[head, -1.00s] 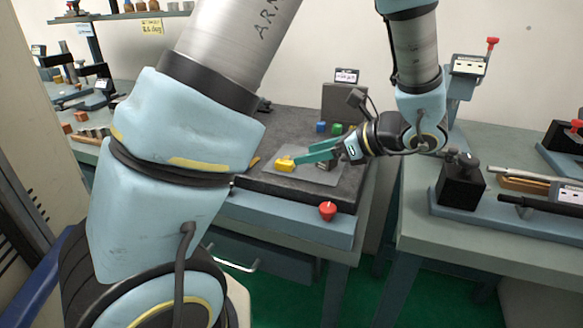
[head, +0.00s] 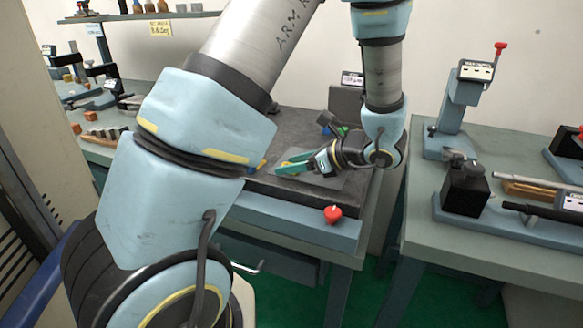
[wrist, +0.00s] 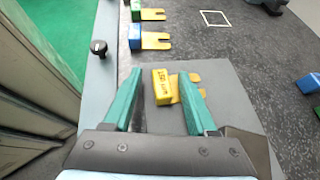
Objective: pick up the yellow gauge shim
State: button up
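The yellow gauge shim (wrist: 161,88) has a yellow block with dark lettering and a flat forked tail, and lies on a grey plate (wrist: 225,100). My gripper (wrist: 159,75) is open, with one teal finger on each side of the block. The right finger covers part of the forked tail in the wrist view. I cannot tell the remaining height between fingertips and plate. In the head view my gripper (head: 283,166) is low over the plate, and its fingers hide most of the shim.
A blue shim (wrist: 136,38) and a green shim (wrist: 135,10) with yellow forked tails lie beyond the plate. Another blue block (wrist: 308,83) lies to the right. A red knob (head: 333,214) is on the bench's front edge. A second bench (head: 420,230) with fixtures stands right.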

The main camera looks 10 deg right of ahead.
grip_shut()
dwell(0.3)
jog(key=shift+r, duration=0.1)
